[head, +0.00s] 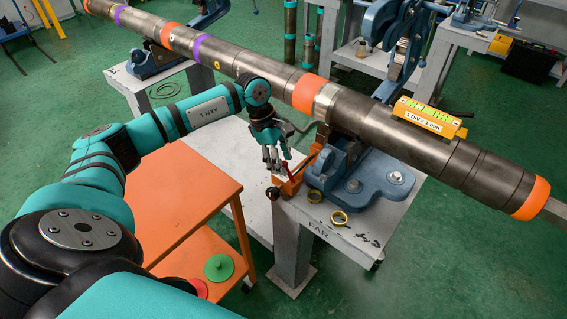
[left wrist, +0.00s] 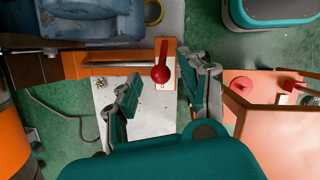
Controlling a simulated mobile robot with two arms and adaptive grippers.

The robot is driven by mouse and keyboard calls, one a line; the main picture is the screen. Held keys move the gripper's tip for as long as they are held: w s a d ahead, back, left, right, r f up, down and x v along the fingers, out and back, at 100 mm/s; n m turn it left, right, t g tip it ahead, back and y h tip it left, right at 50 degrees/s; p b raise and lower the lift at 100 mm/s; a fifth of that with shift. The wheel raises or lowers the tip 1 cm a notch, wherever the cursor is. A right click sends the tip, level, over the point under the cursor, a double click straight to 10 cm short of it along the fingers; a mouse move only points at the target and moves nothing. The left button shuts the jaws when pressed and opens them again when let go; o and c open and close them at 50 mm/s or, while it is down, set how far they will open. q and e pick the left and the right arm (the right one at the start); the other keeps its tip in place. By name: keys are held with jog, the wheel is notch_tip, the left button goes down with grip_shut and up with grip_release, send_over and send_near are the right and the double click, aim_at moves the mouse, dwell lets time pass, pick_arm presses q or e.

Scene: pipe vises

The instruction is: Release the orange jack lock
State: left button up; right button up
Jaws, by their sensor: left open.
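The orange jack (head: 291,183) sits at the near edge of the white stand marked FAR, beside the blue vise (head: 365,174). Its red lock lever (head: 286,169) stands up at its end. In the left wrist view the orange jack body (left wrist: 110,69) runs in from the left, and the red lever (left wrist: 161,73) with its round knob lies between the fingers in the picture. My left gripper (head: 276,163) is open and points down just above the lever. In the left wrist view its two fingers (left wrist: 164,95) are spread; contact with the lever is not visible. My right gripper is not in view.
A long steel pipe (head: 240,62) with orange and purple bands lies across the vises, close behind my left gripper. A yellow level (head: 429,116) sits on it. An orange cart (head: 190,208) stands at left.

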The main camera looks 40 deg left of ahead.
pick_arm(q)
jog(key=v, duration=1)
jog(key=shift+a+r, duration=0.1)
jog(key=shift+r, duration=0.05)
